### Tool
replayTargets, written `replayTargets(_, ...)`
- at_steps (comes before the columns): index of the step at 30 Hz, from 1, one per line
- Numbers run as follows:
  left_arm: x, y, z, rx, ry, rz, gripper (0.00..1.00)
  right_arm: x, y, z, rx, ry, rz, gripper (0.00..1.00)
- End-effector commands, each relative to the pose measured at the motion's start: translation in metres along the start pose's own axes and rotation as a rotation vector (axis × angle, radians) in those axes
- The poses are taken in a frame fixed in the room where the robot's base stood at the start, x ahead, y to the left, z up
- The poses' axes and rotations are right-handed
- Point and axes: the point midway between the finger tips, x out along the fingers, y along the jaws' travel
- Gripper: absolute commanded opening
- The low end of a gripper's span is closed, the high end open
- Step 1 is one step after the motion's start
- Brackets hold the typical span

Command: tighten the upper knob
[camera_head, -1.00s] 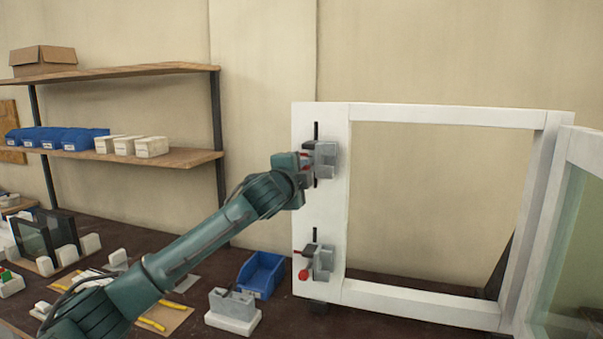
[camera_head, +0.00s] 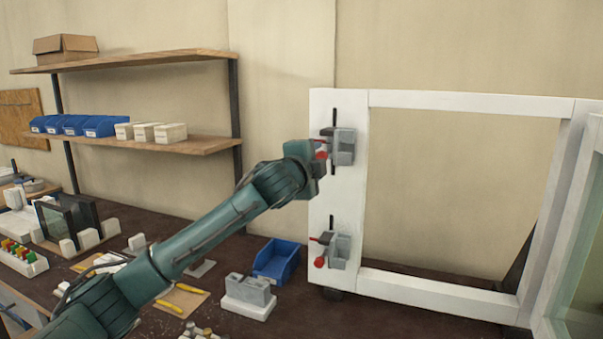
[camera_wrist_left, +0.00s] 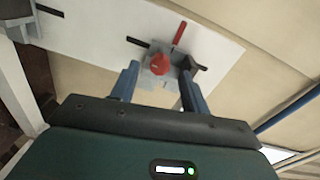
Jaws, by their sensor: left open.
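The upper clamp (camera_head: 343,146) is grey and sits on the white frame's left upright (camera_head: 322,205). Its round red knob (camera_wrist_left: 160,64) shows in the left wrist view between the two fingers. My left gripper (camera_wrist_left: 160,72) is open, with one blue-grey finger on each side of the knob; I cannot tell whether either touches it. In the head view my left gripper (camera_head: 316,165) is just left of the upper clamp and partly covers it. The lower clamp (camera_head: 338,250) has its own red knob (camera_head: 319,262). My right gripper is not in view.
A blue bin (camera_head: 277,261) and a grey block on a white base (camera_head: 248,296) stand on the dark bench below my left arm. Shelves (camera_head: 150,143) with blue bins are at the left. A glazed panel (camera_head: 585,260) stands at the right. The frame's opening is clear.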

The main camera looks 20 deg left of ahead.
Motion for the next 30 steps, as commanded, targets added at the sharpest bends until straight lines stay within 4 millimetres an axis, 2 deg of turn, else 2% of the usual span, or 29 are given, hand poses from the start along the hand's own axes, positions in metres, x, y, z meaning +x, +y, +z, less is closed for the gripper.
replayTargets(9, -0.066, 0.003, 0.001, 0.001, 0.001, -0.001, 0.46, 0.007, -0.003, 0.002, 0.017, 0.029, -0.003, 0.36)
replayTargets(15, -0.095, 0.002, 0.000, 0.001, 0.000, 0.001, 0.46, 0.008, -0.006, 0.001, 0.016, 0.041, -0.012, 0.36)
replayTargets(21, -0.106, 0.001, 0.000, 0.001, -0.001, 0.002, 0.46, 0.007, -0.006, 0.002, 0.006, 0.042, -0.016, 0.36)
replayTargets(30, -0.106, 0.001, 0.000, 0.000, -0.001, 0.002, 0.46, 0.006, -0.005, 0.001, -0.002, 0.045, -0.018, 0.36)
